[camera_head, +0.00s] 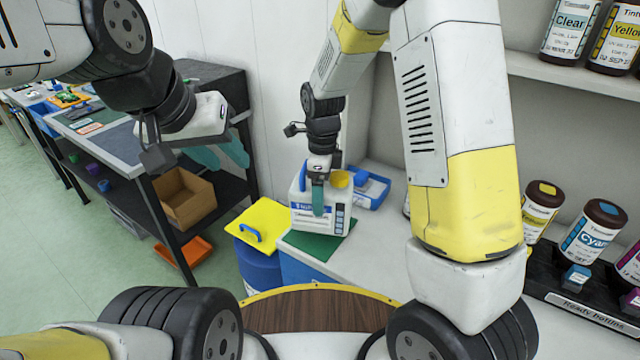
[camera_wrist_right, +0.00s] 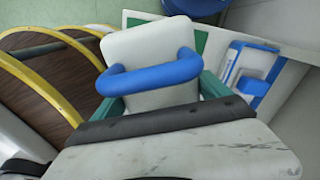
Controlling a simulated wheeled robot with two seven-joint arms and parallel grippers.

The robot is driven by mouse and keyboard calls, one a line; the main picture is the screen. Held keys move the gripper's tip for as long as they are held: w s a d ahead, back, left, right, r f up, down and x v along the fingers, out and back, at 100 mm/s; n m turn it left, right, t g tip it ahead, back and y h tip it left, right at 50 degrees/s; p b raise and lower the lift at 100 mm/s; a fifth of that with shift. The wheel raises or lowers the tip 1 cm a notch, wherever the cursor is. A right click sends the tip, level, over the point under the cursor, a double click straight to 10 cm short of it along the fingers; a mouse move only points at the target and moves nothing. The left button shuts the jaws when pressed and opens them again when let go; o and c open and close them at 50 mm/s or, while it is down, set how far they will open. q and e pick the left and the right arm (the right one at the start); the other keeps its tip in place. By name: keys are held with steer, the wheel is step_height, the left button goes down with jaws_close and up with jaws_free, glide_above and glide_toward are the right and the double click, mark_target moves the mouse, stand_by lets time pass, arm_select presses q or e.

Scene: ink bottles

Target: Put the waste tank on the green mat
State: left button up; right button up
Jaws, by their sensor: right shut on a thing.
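The waste tank (camera_head: 304,217) is a white jug with a label and a blue handle, upright in the middle of the head view. My right gripper (camera_head: 318,198) is shut on it from above, with a teal finger against its near face. In the right wrist view the tank (camera_wrist_right: 150,48) and its blue handle show between the teal fingers. The green mat (camera_head: 309,246) lies at the counter's near left corner, partly hidden by the tank. The tank is over the mat; I cannot tell whether it touches. My left gripper (camera_head: 222,157) is open and empty, away to the left.
A blue tray (camera_head: 378,194) sits behind the tank on the white counter (camera_head: 375,240). A blue bin with a yellow lid (camera_head: 260,222) stands left of the mat. A dark shelf unit with a cardboard box (camera_head: 185,200) is farther left. Ink bottles (camera_head: 592,232) stand at the right.

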steer(key=shift+w+a+f, duration=0.1)
steer(key=shift+w+f, duration=0.2)
steer(key=shift+f, duration=0.6)
steer(key=shift+w+f, duration=0.25)
steer(key=shift+f, duration=0.65)
steer(key=shift+f, duration=0.15)
steer(key=o, duration=1.9)
